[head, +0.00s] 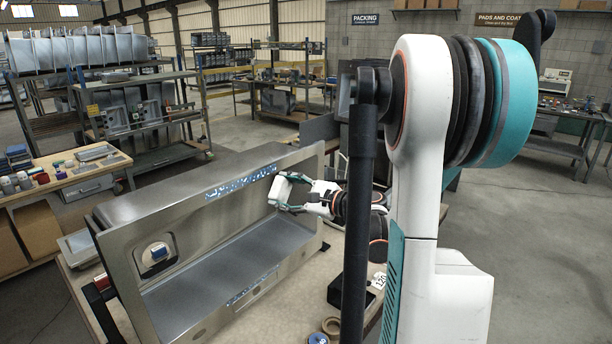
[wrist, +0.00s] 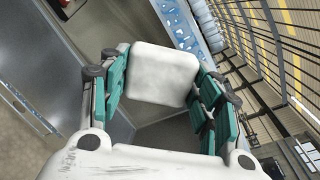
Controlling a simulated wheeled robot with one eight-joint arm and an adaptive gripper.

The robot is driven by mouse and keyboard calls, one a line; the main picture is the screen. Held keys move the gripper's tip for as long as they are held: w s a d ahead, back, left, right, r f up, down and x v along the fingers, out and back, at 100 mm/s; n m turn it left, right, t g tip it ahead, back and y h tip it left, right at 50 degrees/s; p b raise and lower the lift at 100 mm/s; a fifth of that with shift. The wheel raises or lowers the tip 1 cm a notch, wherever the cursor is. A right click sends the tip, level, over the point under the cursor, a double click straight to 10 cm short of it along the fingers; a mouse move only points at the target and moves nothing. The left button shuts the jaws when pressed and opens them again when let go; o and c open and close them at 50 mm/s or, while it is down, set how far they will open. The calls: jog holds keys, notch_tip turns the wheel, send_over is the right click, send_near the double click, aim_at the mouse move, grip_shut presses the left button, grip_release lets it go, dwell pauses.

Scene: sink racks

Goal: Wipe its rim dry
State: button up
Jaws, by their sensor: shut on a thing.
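My gripper (head: 279,191) is at the right end of the sink, close to the upper streaks. In the wrist view, the teal fingers of my gripper (wrist: 162,90) are shut on a white pad (wrist: 163,73). The streaks show beyond the pad in that view (wrist: 178,22). Contact between pad and rim cannot be told.
The drain opening (head: 157,254) holds a small blue-and-white item. A wooden table (head: 65,172) with small goods stands at left. Open floor lies at right.

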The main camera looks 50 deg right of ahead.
aim_at(204, 198)
jog(key=s+d+r+m+t+h, duration=0.1)
jog(key=s+d+r+m+h, duration=0.15)
jog(key=d+r, duration=0.2)
jog(key=shift+n, duration=0.45)
jog(key=shift+w+f, duration=0.15)
jog(key=shift+w, duration=0.8)
jog(key=shift+w+f, duration=0.2)
jog(key=shift+w, duration=0.8)
jog(key=shift+w+f, duration=0.15)
jog(key=shift+w, duration=0.8)
jog(key=shift+w, duration=0.9)
jog(key=shift+a, duration=0.2)
jog(key=shift+s+a, duration=0.15)
jog(key=shift+a, duration=0.7)
jog(key=shift+s+a, duration=0.1)
jog(key=shift+a, duration=0.75)
jog(key=shift+y, duration=0.25)
jog(key=shift+s+a, duration=0.1)
jog(key=shift+a, duration=2.7)
jog(key=shift+s+a+b, duration=0.1)
jog(key=shift+s+a, duration=0.1)
jog(key=shift+a, duration=2.35)
jog(key=shift+s+a+b, duration=0.15)
jog(key=shift+s+a, duration=0.05)
jog(key=shift+a, duration=2.35)
jog(key=shift+s+a+b, duration=0.1)
jog(key=shift+s+a, duration=0.1)
jog(key=shift+a, duration=2.35)
jog(key=shift+d, duration=0.15)
